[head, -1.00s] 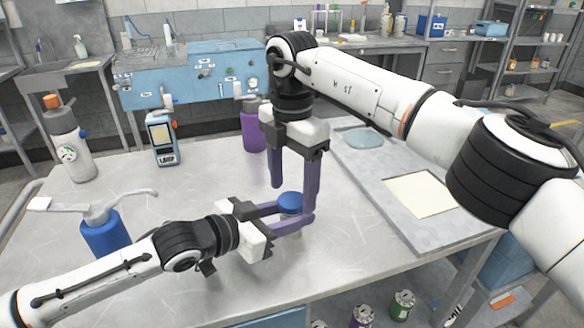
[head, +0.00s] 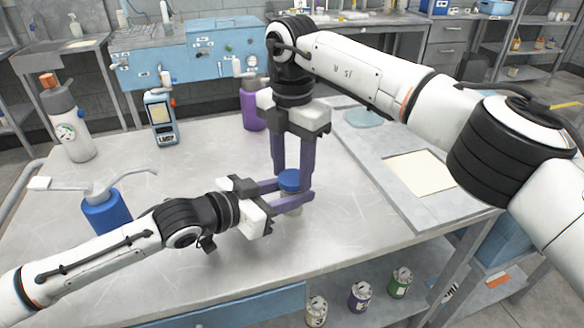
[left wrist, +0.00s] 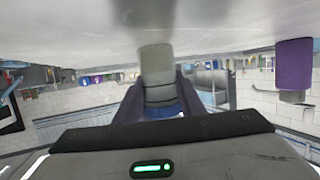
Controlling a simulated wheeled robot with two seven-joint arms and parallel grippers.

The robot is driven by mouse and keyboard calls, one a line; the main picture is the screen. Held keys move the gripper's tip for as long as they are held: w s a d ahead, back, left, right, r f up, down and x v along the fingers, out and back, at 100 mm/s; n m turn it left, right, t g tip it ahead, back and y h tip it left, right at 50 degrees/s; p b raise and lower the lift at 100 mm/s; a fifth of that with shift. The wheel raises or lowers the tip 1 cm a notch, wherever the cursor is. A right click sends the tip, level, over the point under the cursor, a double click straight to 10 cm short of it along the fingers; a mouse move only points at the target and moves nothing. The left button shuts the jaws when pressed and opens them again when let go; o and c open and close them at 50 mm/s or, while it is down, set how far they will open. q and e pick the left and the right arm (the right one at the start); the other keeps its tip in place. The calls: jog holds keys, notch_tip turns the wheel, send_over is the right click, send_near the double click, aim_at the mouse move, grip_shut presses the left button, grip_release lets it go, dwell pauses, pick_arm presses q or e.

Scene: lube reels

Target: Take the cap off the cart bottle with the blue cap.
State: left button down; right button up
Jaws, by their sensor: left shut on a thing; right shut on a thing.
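The bottle with the blue cap (head: 289,182) stands near the middle of the cart top. Its pale grey body (left wrist: 157,65) shows upside down in the left wrist view, with the cap still against it. My left gripper (head: 293,196) comes in level from the left and is shut on the bottle body just below the cap. My right gripper (head: 292,178) points down from above, its purple fingers shut on the blue cap. The fingers hide much of the bottle in the head view.
A blue pump bottle (head: 106,214) stands at the left, a grey bottle with an orange top (head: 70,130) behind it. A handheld meter (head: 161,122) and a purple bottle (head: 251,108) stand at the back. A grey tray (head: 440,205) lies right. Cans sit on the lower shelf.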

jog(key=shift+n, duration=1)
jog(key=o, duration=1.2)
